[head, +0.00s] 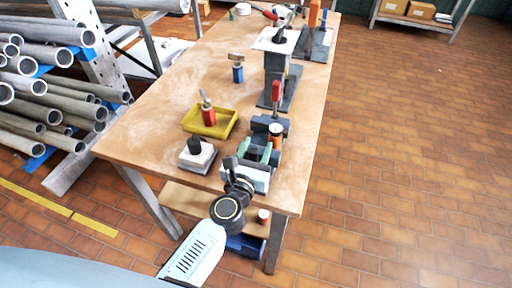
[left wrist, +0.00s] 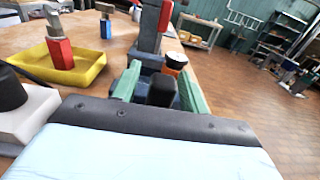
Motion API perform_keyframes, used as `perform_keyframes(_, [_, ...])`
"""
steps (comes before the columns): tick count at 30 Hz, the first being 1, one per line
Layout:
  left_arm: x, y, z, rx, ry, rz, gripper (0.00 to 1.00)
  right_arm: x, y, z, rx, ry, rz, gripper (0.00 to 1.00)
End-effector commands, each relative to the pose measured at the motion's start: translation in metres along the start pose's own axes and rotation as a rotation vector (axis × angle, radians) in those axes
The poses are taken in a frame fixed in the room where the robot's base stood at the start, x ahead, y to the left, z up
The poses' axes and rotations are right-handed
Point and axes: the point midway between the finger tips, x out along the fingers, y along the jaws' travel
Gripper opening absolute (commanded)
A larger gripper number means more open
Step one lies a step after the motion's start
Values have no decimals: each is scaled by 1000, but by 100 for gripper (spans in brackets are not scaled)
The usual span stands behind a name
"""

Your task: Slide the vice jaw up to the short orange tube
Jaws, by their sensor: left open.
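The dark blue-grey vice (head: 262,124) stands near the table's front right corner. The short orange tube (head: 277,130) stands upright at it; the tube also shows in the left wrist view (left wrist: 175,62), with a pale and dark top. My left gripper (head: 259,150) has two green fingers, open and apart, pointing toward the vice. In the left wrist view, a black block (left wrist: 162,90), apparently part of the vice jaw, sits between the open fingers (left wrist: 160,74). Whether the fingers touch it, and the gap from jaw to tube, I cannot tell. My right gripper is not in view.
A yellow tray (head: 222,131) with a red-handled tool and a pale block with a black knob (head: 196,154) stand left of the vice. A grey stand (head: 277,75) is behind it. Another orange tube (head: 263,216) is on the lower shelf. The table's left part is clear.

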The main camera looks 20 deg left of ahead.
Motion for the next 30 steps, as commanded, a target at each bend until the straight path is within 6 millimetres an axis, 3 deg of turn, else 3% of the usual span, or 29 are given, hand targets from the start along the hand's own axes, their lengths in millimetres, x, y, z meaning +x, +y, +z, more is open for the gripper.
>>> perform_keyframes(5, [0, 0, 0, 0, 0, 0, 44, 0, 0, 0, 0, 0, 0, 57])
perform_keyframes(15, [0, 0, 0, 0, -1, 0, 4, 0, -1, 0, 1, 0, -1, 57])
perform_keyframes(24, [26, 0, 1, -1, -2, 1, 4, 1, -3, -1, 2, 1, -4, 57])
perform_keyframes(30, [28, 0, 0, 0, -1, 0, 4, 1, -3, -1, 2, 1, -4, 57])
